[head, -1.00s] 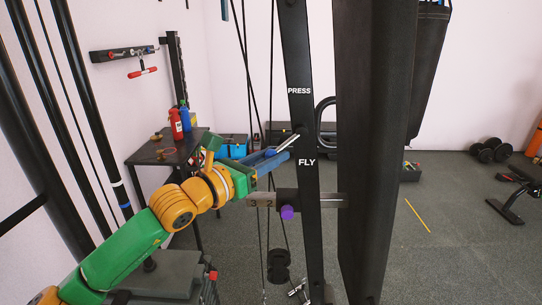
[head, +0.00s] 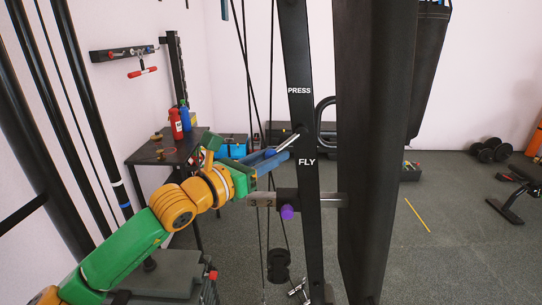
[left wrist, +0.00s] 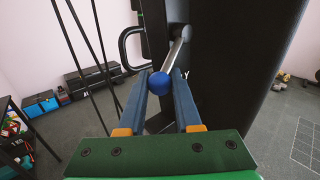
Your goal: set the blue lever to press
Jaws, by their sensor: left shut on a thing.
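The blue lever is a metal rod with a blue ball knob (left wrist: 159,83). In the head view its rod (head: 287,141) slopes down and left from the black upright (head: 306,190). The rod meets the upright between the white PRESS label (head: 299,90) above and the FLY label (head: 306,162) below; the knob end sits near FLY's height. My left gripper (head: 280,156) has its blue fingers on either side of the knob and is shut on it; the wrist view shows the knob between the fingers (left wrist: 163,78). My right gripper is in neither view.
A numbered metal bar with a purple knob (head: 287,212) crosses the upright just below my left gripper. A tall black pad (head: 365,150) stands right of the upright. Cables hang behind it. A dark table (head: 165,150) with red and blue bottles is at the left.

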